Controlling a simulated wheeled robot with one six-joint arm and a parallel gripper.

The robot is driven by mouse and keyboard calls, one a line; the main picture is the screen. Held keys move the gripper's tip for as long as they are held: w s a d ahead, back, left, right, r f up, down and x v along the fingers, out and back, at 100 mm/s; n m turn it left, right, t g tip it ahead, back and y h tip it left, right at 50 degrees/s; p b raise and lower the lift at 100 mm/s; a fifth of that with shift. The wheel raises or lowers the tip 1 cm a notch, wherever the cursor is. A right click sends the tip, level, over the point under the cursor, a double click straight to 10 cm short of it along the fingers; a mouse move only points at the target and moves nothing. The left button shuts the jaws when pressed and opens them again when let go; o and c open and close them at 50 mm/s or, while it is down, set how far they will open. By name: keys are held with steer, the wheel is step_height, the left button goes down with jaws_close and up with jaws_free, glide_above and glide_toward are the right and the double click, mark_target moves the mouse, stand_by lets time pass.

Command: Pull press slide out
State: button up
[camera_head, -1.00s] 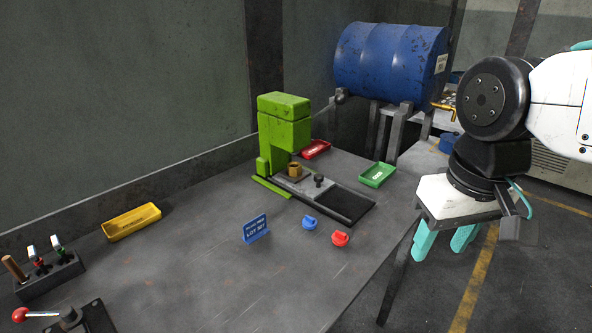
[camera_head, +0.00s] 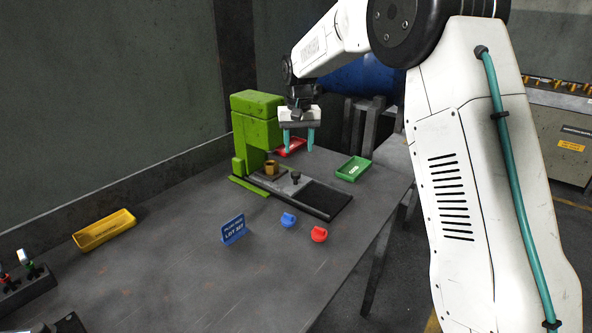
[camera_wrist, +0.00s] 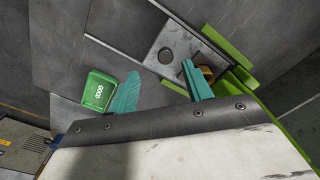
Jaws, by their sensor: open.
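The green press (camera_head: 256,125) stands on the grey bench. Its slide (camera_head: 284,184) is a light grey plate at the press foot, with a dark upright knob (camera_head: 295,177) and a brass cup (camera_head: 271,167) on it. A dark track (camera_head: 325,199) runs from the plate toward the lower right. My gripper (camera_head: 298,150) is open and empty, fingers pointing down, above and behind the slide beside the press head. In the wrist view the knob (camera_wrist: 165,55) shows near the gap between the teal fingertips (camera_wrist: 160,69), and one finger partly hides the brass cup (camera_wrist: 206,73).
A green tray (camera_head: 354,169) is right of the press and a red tray (camera_head: 292,147) behind it. A blue knob (camera_head: 288,220), a red knob (camera_head: 319,234) and a blue lot sign (camera_head: 233,231) stand in front. A yellow tray (camera_head: 104,230) is left.

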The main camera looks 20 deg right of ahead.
mark_target(296, 173)
steer(key=w+f, duration=0.2)
steer(key=f, duration=0.1)
steer(key=shift+w+a+f, duration=0.1)
steer(key=shift+w+a, duration=0.05)
step_height(296, 173, down, 7)
steer(key=shift+r, duration=0.1)
steer(key=shift+c, duration=0.3)
jaws_close()
